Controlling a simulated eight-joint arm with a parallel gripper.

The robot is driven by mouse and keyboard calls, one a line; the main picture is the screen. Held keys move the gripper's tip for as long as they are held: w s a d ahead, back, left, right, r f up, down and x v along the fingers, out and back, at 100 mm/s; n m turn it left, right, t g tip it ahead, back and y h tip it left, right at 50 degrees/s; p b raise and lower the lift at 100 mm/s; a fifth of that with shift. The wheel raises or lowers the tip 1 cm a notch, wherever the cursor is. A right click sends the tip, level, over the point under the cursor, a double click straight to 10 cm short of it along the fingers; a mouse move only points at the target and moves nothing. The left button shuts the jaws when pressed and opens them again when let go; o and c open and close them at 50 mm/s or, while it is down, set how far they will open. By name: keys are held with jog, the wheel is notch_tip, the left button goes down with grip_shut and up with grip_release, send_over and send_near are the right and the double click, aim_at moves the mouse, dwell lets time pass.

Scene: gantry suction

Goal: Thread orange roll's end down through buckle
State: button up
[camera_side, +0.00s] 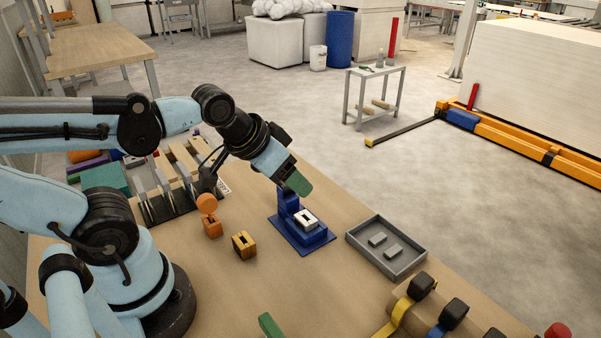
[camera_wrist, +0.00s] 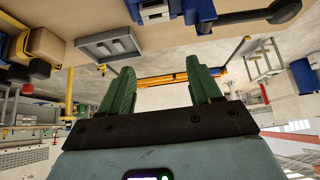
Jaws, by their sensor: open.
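A white-grey buckle (camera_side: 306,218) with a dark slot sits on a blue stand (camera_side: 291,237) in the middle of the table. An orange roll (camera_side: 207,204) rests on an orange block (camera_side: 212,227) left of the stand; I cannot make out its free end. My gripper (camera_side: 298,184) has green fingers and hangs just above the blue stand, tilted outward. In the wrist view my gripper (camera_wrist: 162,88) is open, with nothing between its fingers. The blue stand (camera_wrist: 155,12) shows at the top edge of that view.
A grey tray (camera_side: 387,247) with two small grey blocks lies right of the stand. A yellow-brown slotted block (camera_side: 244,245) stands to its left. Black rolls with a yellow strap (camera_side: 399,315) and a blue strap are at the lower right. A rack (camera_side: 165,200) stands behind left.

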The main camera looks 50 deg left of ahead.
jog(key=shift+o, duration=0.7)
